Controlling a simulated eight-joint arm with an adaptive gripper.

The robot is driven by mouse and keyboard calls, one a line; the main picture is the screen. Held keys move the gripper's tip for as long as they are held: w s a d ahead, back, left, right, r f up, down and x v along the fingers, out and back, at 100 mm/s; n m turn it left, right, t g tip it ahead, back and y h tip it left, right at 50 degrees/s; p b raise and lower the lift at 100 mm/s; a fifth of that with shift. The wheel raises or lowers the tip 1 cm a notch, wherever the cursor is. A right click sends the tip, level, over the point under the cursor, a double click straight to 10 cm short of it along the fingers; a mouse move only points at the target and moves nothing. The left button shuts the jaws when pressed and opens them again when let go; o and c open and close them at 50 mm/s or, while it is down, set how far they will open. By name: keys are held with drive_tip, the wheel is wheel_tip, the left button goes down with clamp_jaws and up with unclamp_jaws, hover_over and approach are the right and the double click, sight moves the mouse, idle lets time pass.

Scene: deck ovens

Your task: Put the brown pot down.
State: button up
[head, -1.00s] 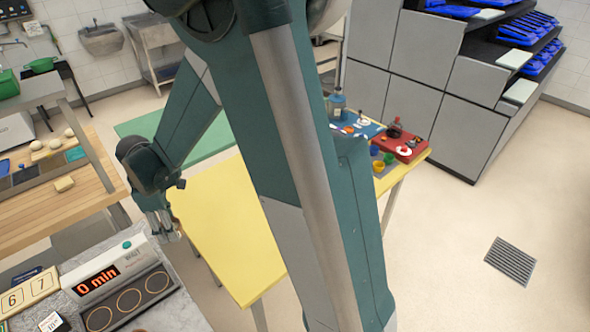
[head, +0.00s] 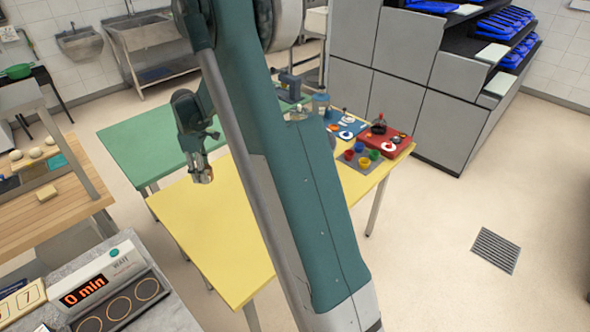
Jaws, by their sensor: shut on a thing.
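My gripper (head: 202,175) hangs pointing down over the far left part of the yellow table (head: 208,215). It is shut on a small brown thing at its fingertips, which I take to be the brown pot (head: 205,178). The fingers hide most of the pot, and it is too small to make out its shape. The pot appears above the table top, apart from it, though the exact height is hard to tell.
A grey mat (head: 345,162) with several small coloured cups, a red tray (head: 398,142) and a blue board (head: 350,124) fill the yellow table's far right end. A green table (head: 140,150) stands behind. The yellow table's near left part is bare. My arm hides its middle.

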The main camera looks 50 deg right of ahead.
drive_tip(key=w+d+m, duration=0.1)
drive_tip(key=w+d, duration=0.1)
drive_tip(key=d, duration=0.8)
drive_tip(key=shift+d+f, duration=0.2)
drive_tip(key=shift+f, duration=0.1)
drive_tip(key=shift+f, duration=3.15)
drive_tip(key=shift+f+b, duration=0.3)
drive_tip(key=shift+f, duration=1.55)
drive_tip(key=shift+f, duration=0.15)
drive_tip(key=o, duration=0.9)
drive_tip(key=shift+o, duration=0.4)
